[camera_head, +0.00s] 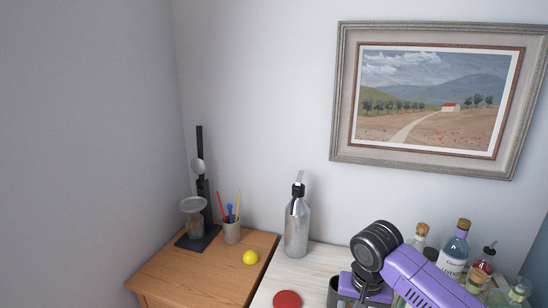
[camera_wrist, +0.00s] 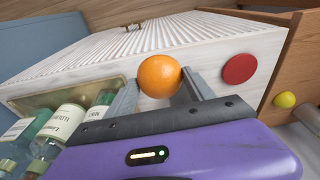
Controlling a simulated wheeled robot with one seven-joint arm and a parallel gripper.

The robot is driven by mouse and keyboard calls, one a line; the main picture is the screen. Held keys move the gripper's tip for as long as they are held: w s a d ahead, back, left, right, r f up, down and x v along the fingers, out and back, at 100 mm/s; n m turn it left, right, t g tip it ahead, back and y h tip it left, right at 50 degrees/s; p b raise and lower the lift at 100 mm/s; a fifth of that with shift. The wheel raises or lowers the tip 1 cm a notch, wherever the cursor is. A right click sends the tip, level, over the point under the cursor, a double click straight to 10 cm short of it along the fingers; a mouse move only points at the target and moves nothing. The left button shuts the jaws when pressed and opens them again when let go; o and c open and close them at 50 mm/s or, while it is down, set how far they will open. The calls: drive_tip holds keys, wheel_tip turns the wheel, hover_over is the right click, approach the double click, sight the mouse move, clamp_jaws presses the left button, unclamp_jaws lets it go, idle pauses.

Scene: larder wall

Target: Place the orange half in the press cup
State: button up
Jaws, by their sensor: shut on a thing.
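The orange half (camera_wrist: 159,76) is held between the two grey fingers of my gripper (camera_wrist: 158,86) in the wrist view. Its rounded orange skin shows; its cut face is not visible. In the head view my purple arm is at the lower right, and the orange half cannot be made out there. The press (camera_head: 204,205) is a black upright stand at the back left of the wooden top. Its press cup (camera_head: 193,213) has a wide pale rim and stands at the front of the stand, well left of my gripper. The cup's inside cannot be seen clearly.
A yellow ball-like fruit (camera_head: 250,257) and a grey pot of pens (camera_head: 232,232) are near the press. A metal bottle (camera_head: 297,225) stands against the wall. A red disc (camera_head: 287,299) lies at the front. Several corked bottles (camera_head: 455,250) stand at the right.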

drive_tip(key=s+f+n+b, duration=0.3)
drive_tip(key=s+f+b, duration=0.1)
drive_tip(key=s+f, duration=1.4)
drive_tip(key=shift+s+a+f, duration=0.15)
drive_tip(key=shift+f, duration=0.2)
